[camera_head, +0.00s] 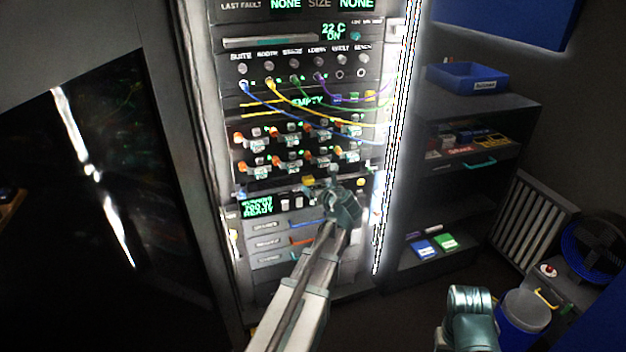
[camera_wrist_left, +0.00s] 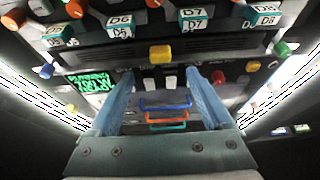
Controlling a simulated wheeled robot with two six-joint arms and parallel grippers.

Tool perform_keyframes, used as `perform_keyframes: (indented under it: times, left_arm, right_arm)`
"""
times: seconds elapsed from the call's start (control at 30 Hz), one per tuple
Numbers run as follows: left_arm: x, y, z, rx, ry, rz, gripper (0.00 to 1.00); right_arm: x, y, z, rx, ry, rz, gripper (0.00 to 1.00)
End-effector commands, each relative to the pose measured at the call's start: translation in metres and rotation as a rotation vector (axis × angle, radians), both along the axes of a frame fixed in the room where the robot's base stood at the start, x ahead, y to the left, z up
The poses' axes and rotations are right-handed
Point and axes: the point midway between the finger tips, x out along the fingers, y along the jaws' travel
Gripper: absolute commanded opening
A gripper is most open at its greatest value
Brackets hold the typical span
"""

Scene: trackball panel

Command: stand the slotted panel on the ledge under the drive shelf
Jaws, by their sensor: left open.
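In the left wrist view, a dark panel with fine slots (camera_wrist_left: 215,48) and a yellow knob (camera_wrist_left: 160,54) stands upright just under the row of labelled drives (camera_wrist_left: 193,19). In the head view the knob (camera_head: 308,181) shows low on the rack, beside my left gripper (camera_head: 331,180). The left gripper is open. Its blue fingers (camera_wrist_left: 160,74) are spread on either side below the knob, with nothing between them. I cannot tell whether the panel rests on the ledge. My right gripper is not visible; only a teal part of my right arm shows at the bottom.
Blue, yellow, green and purple cables (camera_head: 318,108) hang across the rack above the drives. A green readout (camera_head: 257,208) and drawers with coloured handles (camera_head: 268,243) lie below. A dark shelf unit (camera_head: 480,188) and a grey slatted piece (camera_head: 528,217) stand at right.

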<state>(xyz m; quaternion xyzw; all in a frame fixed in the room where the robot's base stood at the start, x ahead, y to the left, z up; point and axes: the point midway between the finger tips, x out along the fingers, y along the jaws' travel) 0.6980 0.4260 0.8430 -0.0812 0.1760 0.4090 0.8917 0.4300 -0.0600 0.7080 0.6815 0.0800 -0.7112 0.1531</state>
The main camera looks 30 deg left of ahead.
Motion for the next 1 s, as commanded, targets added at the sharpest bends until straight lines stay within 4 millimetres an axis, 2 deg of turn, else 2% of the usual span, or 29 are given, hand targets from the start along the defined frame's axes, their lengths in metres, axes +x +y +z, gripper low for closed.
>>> perform_keyframes:
  times: [0.03,0.1,0.3,1.0]
  left_arm:
    - [-0.010,-0.009,0.008,0.000,0.000,-0.002,0.84]
    - [-0.016,-0.018,0.012,0.001,-0.001,-0.002,0.84]
    - [-0.029,-0.034,0.019,0.000,0.000,-0.001,0.84]
    - [-0.032,-0.038,0.020,0.000,0.000,0.000,0.84]
  right_arm:
    - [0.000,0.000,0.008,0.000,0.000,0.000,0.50]
    - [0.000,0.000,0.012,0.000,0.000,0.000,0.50]
    - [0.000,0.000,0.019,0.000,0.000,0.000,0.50]
    - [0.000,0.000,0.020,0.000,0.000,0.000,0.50]
